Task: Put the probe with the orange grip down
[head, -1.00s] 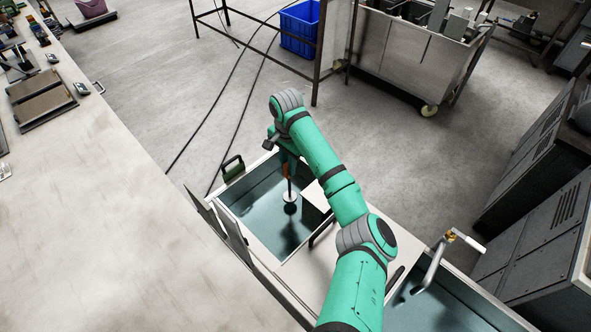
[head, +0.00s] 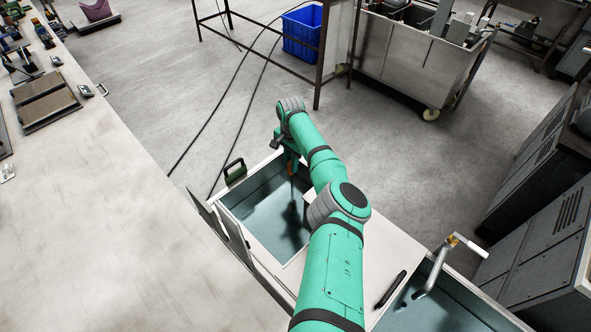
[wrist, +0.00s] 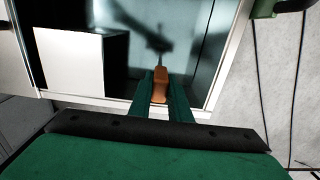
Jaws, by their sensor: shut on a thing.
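The probe's orange grip (wrist: 160,86) is between the two green fingers of my gripper (wrist: 161,78) in the wrist view, and the gripper is shut on it. The probe's far end points down into the open teal basin (head: 252,217). It is hard to make out against dark shadow, and I cannot tell whether it touches the floor. My gripper (head: 291,163) is over the basin's far part.
A white block (wrist: 75,62) stands left of the probe in the wrist view. A pale deck (head: 372,250) and a tap (head: 437,265) lie to the right. The long bench (head: 90,210) at left is mostly bare.

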